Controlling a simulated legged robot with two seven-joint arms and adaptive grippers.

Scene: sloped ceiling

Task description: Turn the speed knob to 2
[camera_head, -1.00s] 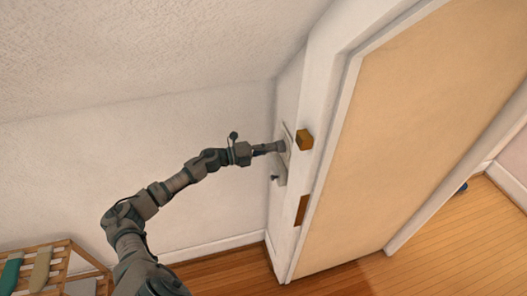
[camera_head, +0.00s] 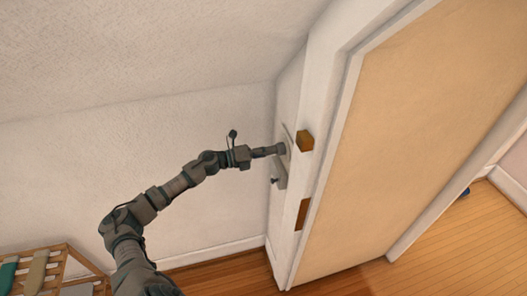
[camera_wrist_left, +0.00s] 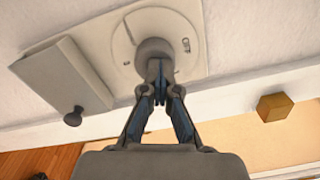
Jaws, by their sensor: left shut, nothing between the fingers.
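The speed knob (camera_wrist_left: 154,47) is a round grey knob on a pale wall plate (camera_wrist_left: 120,40) with a circular dial line and small marks around it. In the left wrist view my left gripper (camera_wrist_left: 160,90) is shut, with its fingertips at the knob's near side. Nothing shows between the fingers, and I cannot tell whether they touch the knob. The fingers hide the knob's lower part. In the head view my left gripper (camera_head: 277,149) reaches the plate on the wall beside the door, and the knob is hard to make out there. My right gripper is not in view.
Wooden blocks (camera_head: 305,141) (camera_head: 302,213) sit on the door frame, right of my gripper. A slatted wooden rack (camera_head: 65,262) stands at lower left.

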